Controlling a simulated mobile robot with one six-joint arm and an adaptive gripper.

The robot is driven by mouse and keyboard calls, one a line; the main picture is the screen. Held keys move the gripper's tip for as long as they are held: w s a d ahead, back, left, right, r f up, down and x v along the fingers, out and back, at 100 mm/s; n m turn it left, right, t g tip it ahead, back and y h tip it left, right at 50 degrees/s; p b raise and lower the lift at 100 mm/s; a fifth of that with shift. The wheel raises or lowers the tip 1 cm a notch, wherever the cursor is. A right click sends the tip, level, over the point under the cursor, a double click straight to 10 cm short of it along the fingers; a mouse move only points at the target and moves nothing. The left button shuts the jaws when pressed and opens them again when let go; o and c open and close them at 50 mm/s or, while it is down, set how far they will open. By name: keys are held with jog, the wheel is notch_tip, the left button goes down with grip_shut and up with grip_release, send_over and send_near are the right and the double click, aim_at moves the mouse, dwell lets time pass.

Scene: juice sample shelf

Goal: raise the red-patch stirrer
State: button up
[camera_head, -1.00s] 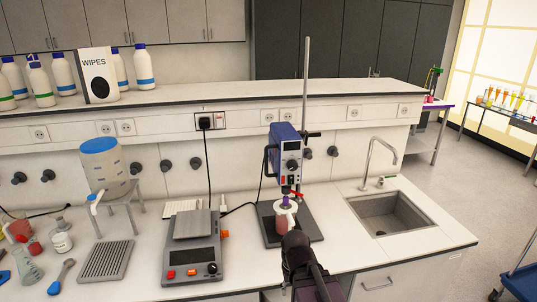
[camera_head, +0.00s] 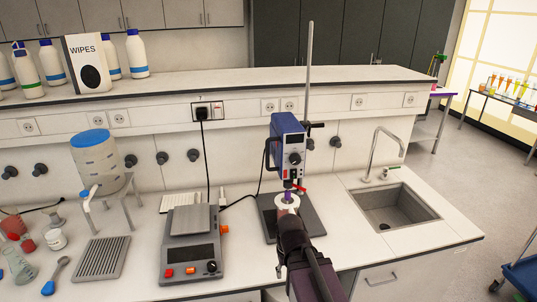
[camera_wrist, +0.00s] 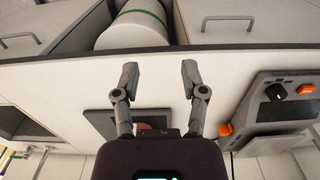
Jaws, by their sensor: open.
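A balance (camera_head: 191,243) with an orange tab stands left of the base plate. The sink (camera_head: 394,207) with its tap is to the right. A ribbed grey rack (camera_head: 101,259) and glassware lie further left. The counter between plate and sink is clear.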

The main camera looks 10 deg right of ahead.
jog(key=shift+w, duration=0.1)
jog(key=w+a+r+n+h+p, duration=0.1)
jog(key=w+r+n+h+p, duration=0.1)
jog(key=w+r+n+h, duration=0.5)
jog(key=w+a+r+n+h+p, duration=0.1)
jog(key=w+r+n+h+p, duration=0.15)
jog(key=w+n, duration=0.45)
jog(key=w+a+r+n+t+h+p, duration=0.1)
jog(key=w+a+r+n+t+h, duration=0.1)
jog(key=w+a+r, duration=0.4)
jog(key=w+a+r+n+t+h+p, duration=0.1)
jog(key=w+a+r+n+h, duration=0.3)
jog(key=r, duration=0.5)
jog(key=shift+w+a+r+t+h, duration=0.35)
jog(key=shift+w+a+t+h, duration=0.05)
jog(key=shift+w+a+h, duration=0.65)
jog(key=shift+d, duration=0.1)
send_over(267, 169)
jog(key=shift+w+d, duration=0.1)
jog(key=shift+w, duration=0.25)
